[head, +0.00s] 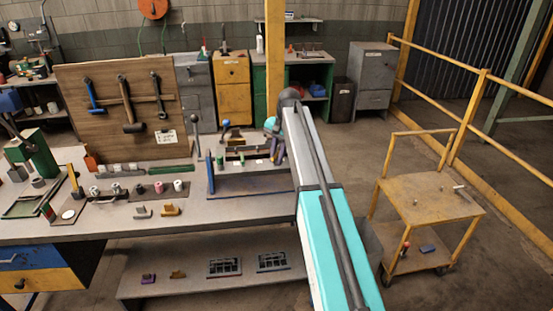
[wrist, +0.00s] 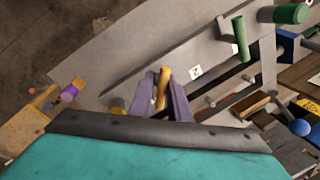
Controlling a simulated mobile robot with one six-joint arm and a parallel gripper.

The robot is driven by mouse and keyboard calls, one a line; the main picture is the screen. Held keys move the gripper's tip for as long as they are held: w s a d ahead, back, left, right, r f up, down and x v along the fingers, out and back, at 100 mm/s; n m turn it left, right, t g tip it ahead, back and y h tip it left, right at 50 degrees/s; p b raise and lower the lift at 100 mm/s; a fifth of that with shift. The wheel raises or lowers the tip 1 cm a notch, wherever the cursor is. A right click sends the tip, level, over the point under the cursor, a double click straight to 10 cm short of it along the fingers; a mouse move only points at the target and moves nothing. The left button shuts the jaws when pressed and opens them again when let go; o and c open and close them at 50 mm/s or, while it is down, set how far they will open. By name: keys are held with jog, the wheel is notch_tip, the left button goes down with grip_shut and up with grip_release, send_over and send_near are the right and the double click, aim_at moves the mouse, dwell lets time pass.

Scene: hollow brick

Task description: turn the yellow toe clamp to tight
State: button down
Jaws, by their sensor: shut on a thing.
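My gripper (wrist: 165,92) shows in the wrist view with its two purple-grey fingers close on either side of a yellow, upright piece. This piece looks like the handle of the yellow toe clamp (wrist: 165,76). Its lower part is hidden by the fingers, so I cannot tell how tight it is. In the head view my gripper (head: 278,151) is at the right end of the fixture (head: 250,186) on the bench, and my arm hides part of that end. The yellow clamp cannot be made out there.
In the head view, a ball-topped lever (head: 195,123) stands left of the fixture. A yellow trolley (head: 430,193) stands right of the bench.

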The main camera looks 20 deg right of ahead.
jog(key=n, duration=0.4)
jog(key=shift+w+g+b, duration=0.1)
jog(key=shift+g+b, duration=0.2)
jog(key=shift+n+g+y, duration=0.3)
jog(key=shift+n, duration=1.5)
jog(key=shift+r, duration=0.1)
jog(key=c, duration=1.7)
grip_release()
jog(key=shift+d, duration=0.1)
jog(key=d+r+p, duration=0.1)
jog(key=r+p, duration=0.1)
jog(key=r, duration=0.2)
jog(key=r+p, duration=0.2)
jog(key=r, duration=0.3)
jog(key=d+r+p, duration=0.1)
jog(key=r+p, duration=0.1)
jog(key=r, duration=0.2)
jog(key=shift+s+d+r, duration=0.2)
jog(key=shift+d+r, duration=0.05)
jog(key=shift+d, duration=0.05)
